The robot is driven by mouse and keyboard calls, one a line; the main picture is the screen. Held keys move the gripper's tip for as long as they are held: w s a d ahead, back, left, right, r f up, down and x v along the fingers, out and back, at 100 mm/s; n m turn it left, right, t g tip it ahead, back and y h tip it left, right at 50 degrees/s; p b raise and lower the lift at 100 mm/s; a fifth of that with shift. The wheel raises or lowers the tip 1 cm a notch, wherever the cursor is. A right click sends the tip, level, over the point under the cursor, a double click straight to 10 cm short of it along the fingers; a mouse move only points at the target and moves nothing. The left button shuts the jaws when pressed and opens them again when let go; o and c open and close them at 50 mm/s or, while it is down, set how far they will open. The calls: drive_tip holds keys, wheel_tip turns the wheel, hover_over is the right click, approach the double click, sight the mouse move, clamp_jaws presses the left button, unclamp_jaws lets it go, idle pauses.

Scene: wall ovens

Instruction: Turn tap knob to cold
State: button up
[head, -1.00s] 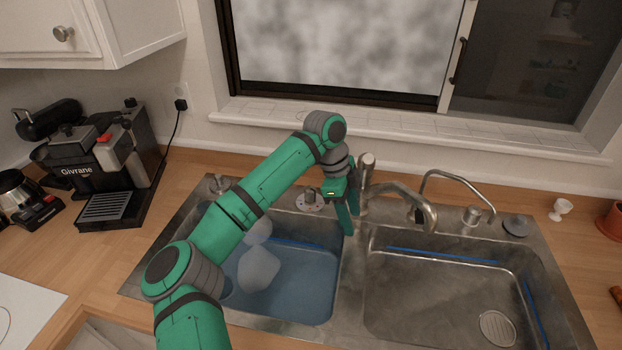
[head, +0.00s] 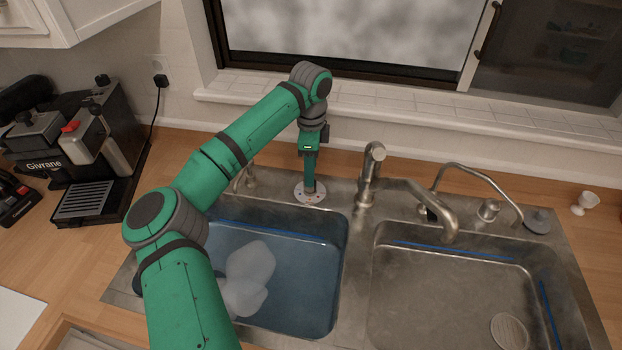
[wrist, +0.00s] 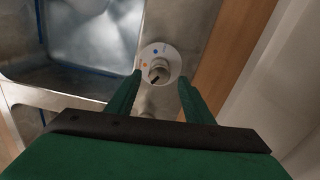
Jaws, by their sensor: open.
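The tap knob (head: 310,190) stands on a round plate at the back rim of the sink, left of the faucet. In the wrist view the knob (wrist: 158,70) has a dark pointer line and sits on a pale dial with an orange dot and a blue dot. My gripper (head: 309,183) points down over the knob and partly hides it in the head view. In the wrist view my gripper (wrist: 160,76) is open, with one finger to each side of the knob. I cannot tell whether either finger touches it.
The faucet (head: 370,172) rises just right of my gripper. The left basin (head: 300,270) holds water and pale objects; the right basin (head: 450,285) is empty. A coffee machine (head: 95,145) stands left. The window ledge (head: 400,110) is behind my arm.

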drive_tip(key=shift+f, duration=2.4)
drive_tip(key=shift+s, duration=0.1)
drive_tip(key=c, duration=1)
